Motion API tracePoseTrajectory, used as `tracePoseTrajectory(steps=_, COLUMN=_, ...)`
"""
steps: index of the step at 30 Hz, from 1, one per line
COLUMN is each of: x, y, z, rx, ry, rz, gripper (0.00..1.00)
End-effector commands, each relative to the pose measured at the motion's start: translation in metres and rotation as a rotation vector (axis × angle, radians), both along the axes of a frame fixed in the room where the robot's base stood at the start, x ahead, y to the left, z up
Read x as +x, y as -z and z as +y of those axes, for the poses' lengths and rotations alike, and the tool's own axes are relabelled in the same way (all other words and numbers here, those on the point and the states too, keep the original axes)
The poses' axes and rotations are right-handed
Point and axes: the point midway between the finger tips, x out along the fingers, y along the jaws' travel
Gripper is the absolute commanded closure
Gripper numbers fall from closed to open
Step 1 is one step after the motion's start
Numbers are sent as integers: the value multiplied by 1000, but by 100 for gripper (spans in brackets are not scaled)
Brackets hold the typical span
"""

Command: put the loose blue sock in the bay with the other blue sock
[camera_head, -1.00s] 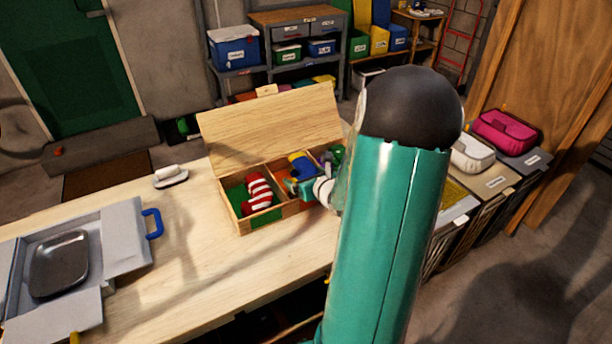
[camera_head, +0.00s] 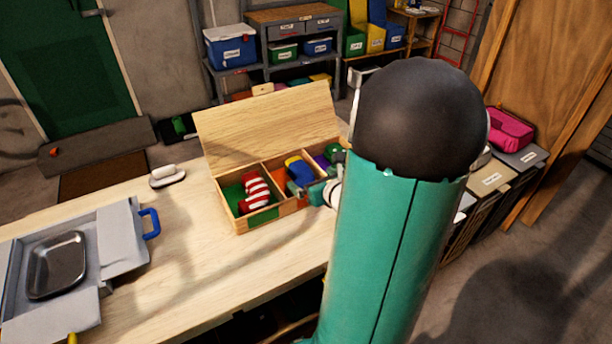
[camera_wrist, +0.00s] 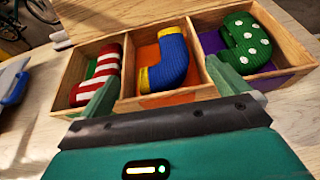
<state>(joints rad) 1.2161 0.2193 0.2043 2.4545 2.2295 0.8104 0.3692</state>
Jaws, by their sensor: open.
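The open wooden box (camera_head: 238,227) on the bench has three bays. A blue sock with yellow ends (camera_head: 297,168) lies in the orange-lined middle bay; it also shows in the wrist view (camera_wrist: 172,62). I cannot tell whether a second blue sock is under it, and I see none loose elsewhere. A red-and-white striped sock (camera_wrist: 102,72) lies in the left bay and a green sock with white dots (camera_wrist: 246,42) in the right bay. My gripper (camera_wrist: 163,72) is open and empty at the front of the box, its fingers on either side of the middle bay.
The box's raised lid (camera_head: 265,125) stands behind the bays. A grey case with a metal tray (camera_head: 57,265) lies at left on the bench, and a white-handled item (camera_head: 167,176) sits behind it. Bare bench lies between case and box. My arm hides the bench's right side.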

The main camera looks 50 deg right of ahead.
Motion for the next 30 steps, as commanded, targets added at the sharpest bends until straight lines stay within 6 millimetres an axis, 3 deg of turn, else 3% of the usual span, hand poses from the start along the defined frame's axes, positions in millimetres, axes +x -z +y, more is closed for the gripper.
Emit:
tracePoseTrajectory(steps=3, x=-21, y=-10, z=6, rx=-3, ry=3, rz=-2, gripper=0)
tracePoseTrajectory(steps=9, x=-41, y=-18, z=13, rx=-2, ry=1, rz=0, gripper=0)
tracePoseTrajectory(steps=16, x=-45, y=-20, z=15, rx=0, ry=-2, rz=-1, gripper=0)
tracePoseTrajectory(steps=19, x=-37, y=-25, z=26, rx=-31, ry=-55, rz=10, gripper=0)
tracePoseTrajectory(steps=23, x=-11, y=-41, z=71, rx=-158, ry=-276, rz=53, gripper=0)
tracePoseTrajectory(steps=27, x=12, y=-61, z=151, rx=-396, ry=-648, rz=120, gripper=0)
tracePoseTrajectory(steps=30, x=15, y=-72, z=205, rx=-589, ry=-915, rz=161, gripper=0)
